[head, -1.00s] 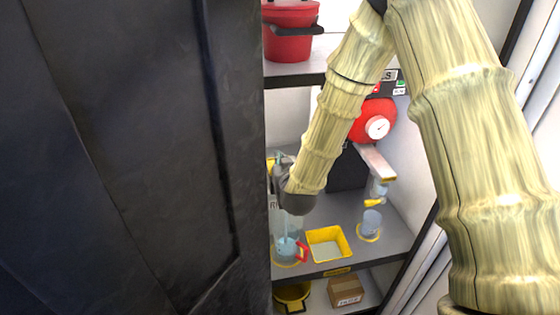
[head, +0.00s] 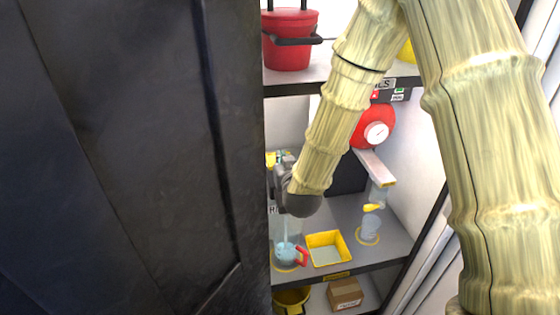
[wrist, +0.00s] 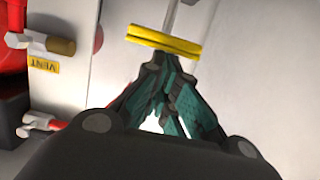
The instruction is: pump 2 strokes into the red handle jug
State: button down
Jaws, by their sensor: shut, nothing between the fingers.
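The red handle jug (head: 286,254) stands upright on the grey shelf at lower left in the head view, beside the black door edge. Its red handle points right. A pale blue streak (head: 285,228) runs down into it, and bluish liquid shows inside. A yellow crossbar on a thin rod, apparently the pump handle (wrist: 163,42), shows in the wrist view. My gripper (wrist: 160,65) is shut and empty, its fingertips close at the bar's underside in the picture; contact is unclear. In the head view my gripper (head: 284,160) is partly hidden by my wrist.
A yellow tray (head: 345,248) and a clear vessel (head: 369,226) stand right of the jug. A red tank with a gauge (head: 376,133) is behind. A black door (head: 130,160) blocks the left.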

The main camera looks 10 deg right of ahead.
jog(key=b+v, duration=0.1)
jog(key=v, duration=0.6)
jog(key=shift+b, duration=0.35)
dwell(0.4)
